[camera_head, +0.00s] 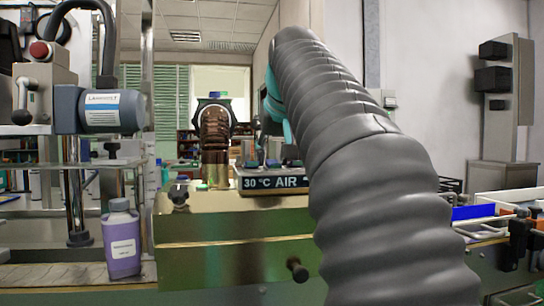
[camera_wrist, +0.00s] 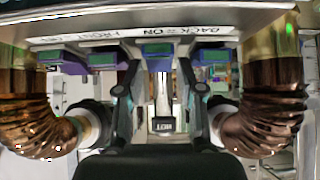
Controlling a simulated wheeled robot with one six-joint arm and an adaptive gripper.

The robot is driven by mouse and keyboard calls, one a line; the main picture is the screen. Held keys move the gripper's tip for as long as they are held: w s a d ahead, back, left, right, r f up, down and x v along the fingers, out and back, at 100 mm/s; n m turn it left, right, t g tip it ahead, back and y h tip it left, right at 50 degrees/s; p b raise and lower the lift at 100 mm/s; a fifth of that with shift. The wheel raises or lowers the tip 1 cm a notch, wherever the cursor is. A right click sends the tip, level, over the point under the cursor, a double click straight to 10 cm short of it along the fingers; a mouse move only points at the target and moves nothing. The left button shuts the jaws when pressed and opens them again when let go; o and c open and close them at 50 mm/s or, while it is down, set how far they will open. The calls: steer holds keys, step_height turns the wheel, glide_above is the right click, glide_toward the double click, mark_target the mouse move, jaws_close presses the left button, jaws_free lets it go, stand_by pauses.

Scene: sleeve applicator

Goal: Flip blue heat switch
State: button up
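The blue switch (camera_wrist: 158,50) is at the upper middle of the wrist view, below a pale label strip whose upside-down text includes "BACK = ON". My gripper (camera_wrist: 159,62) is open. Its two dark fingers stand on either side of the blue switch, with a gap between them and nothing seen gripped. I cannot tell if either finger touches the switch. In the head view the control box (camera_head: 275,182) reads "30 °C AIR", with small switches on top. My gripper is hidden there behind the grey ribbed arm.
Other switches (camera_wrist: 102,58) and (camera_wrist: 215,54) sit close beside the fingers. Brown ribbed hoses (camera_wrist: 38,125) flank both sides. In the head view, a purple bottle (camera_head: 122,238) stands left of the brass-coloured box (camera_head: 200,225). A motor unit (camera_head: 100,110) stands at left.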

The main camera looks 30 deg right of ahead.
jaws_close()
